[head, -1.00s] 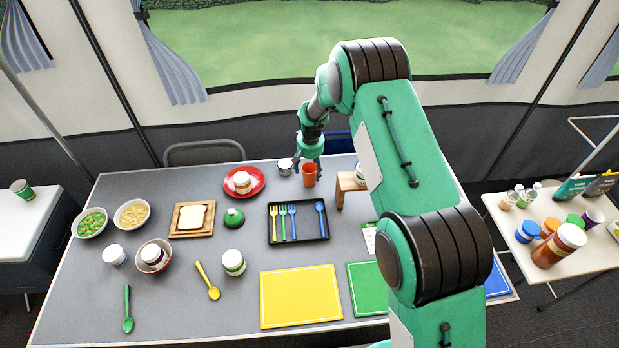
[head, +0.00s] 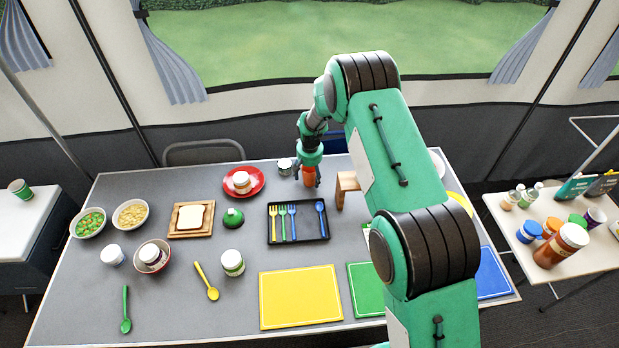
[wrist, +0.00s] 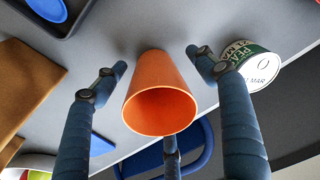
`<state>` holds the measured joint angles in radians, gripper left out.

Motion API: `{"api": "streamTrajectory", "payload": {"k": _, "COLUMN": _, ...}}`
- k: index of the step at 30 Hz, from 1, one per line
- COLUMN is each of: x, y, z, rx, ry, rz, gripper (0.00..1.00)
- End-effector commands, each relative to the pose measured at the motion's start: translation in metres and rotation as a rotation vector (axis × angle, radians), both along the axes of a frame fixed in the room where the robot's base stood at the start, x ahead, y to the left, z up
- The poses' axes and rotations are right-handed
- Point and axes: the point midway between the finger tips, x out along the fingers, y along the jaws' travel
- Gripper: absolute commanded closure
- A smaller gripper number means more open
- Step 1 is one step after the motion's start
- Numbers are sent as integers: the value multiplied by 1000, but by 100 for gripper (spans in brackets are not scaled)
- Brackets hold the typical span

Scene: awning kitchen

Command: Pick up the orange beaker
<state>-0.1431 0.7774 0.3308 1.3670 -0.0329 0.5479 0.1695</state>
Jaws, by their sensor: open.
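The orange beaker (head: 309,178) stands near the far edge of the table, mostly covered by my gripper in the head view. In the wrist view the beaker (wrist: 160,98) shows its open mouth and tapering side. My gripper (wrist: 156,62) is open, with a finger on each side of the beaker and a third finger below its mouth in the picture. Gaps show between the two side fingers and the beaker, so it is not gripped. In the head view my gripper (head: 308,168) is lowered over the beaker.
A small labelled tin (head: 285,167) stands just left of the beaker; it also shows close to one finger in the wrist view (wrist: 255,65). A black cutlery tray (head: 299,238) lies in front, and a red plate (head: 258,184) further left.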

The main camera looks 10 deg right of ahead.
Motion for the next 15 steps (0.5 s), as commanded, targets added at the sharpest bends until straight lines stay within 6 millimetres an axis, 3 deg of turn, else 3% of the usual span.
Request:
{"api": "streamTrajectory", "payload": {"k": 3, "x": 1, "y": 0, "z": -8, "rx": 0, "ry": 0, "rz": 0, "gripper": 29}}
{"api": "streamTrajectory", "payload": {"k": 15, "x": 1, "y": 0, "z": -9, "rx": 0, "ry": -1, "rz": 0, "gripper": 29}}
